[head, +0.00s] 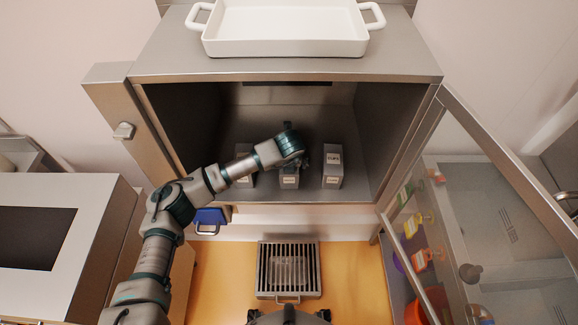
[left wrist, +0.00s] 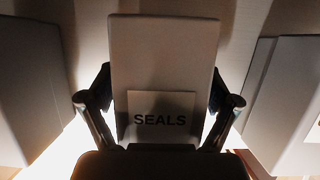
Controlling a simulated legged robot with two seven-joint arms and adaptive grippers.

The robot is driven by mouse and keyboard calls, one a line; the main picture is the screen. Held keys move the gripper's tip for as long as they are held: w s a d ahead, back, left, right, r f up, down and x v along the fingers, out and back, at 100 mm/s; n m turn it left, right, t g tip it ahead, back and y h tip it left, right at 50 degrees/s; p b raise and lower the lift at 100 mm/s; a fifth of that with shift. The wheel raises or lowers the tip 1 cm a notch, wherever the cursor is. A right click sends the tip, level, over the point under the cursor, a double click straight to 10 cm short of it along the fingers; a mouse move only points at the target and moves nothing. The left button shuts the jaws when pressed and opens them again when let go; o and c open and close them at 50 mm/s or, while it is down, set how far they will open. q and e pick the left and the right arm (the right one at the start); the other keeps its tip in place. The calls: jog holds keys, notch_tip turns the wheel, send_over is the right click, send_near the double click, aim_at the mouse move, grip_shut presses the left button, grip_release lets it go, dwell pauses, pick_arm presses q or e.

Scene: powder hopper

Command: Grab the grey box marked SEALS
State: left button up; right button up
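The grey SEALS box (left wrist: 162,60) stands in the middle of the left wrist view, its black lettering on a pale label facing me. In the head view it appears to be the middle box (head: 289,182) in the steel chamber, its upper part hidden by my arm. My left gripper (head: 301,162) is at this box. In the left wrist view, the left gripper's fingers (left wrist: 160,88) flank the box on both sides, close against its edges. I cannot tell whether they press on it.
Grey boxes stand left (head: 243,180) and right (head: 332,168) of the SEALS box, with gaps between. The chamber's glass door (head: 490,190) is open at right. A white dish (head: 287,30) sits on top. A slotted metal tray (head: 289,270) lies below, in front.

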pick_arm(q)
jog(key=c, duration=0.8)
jog(key=shift+s+f, duration=0.1)
jog(key=shift+c, duration=0.3)
jog(key=shift+s, duration=0.1)
